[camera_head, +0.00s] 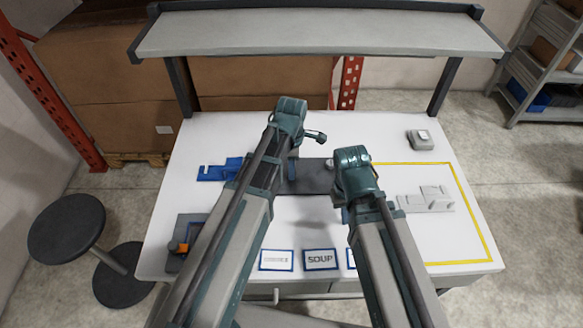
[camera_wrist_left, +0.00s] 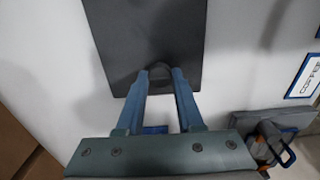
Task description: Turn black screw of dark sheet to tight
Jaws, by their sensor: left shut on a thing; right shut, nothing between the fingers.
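The dark sheet (camera_head: 313,176) is a flat, dark grey rectangle near the middle of the white table. It also fills the upper middle of the left wrist view (camera_wrist_left: 145,32). A small rounded black screw (camera_wrist_left: 160,70) shows near the sheet's edge there. My left gripper (camera_wrist_left: 161,77) is shut on this screw, a fingertip at each side. In the head view its fingers are largely hidden by my arm. My right gripper (camera_head: 341,214) is shut and empty, low beside the sheet's right end, mostly hidden under its wrist. The screw's tightness cannot be seen.
A blue bracket (camera_head: 216,171) lies left of the sheet. A grey stepped block (camera_head: 426,200) stands inside a yellow outline at right. A small grey device (camera_head: 422,140) sits at the back right. A SOUP label (camera_head: 320,260) lies at the front. A grey shelf (camera_head: 315,35) spans above.

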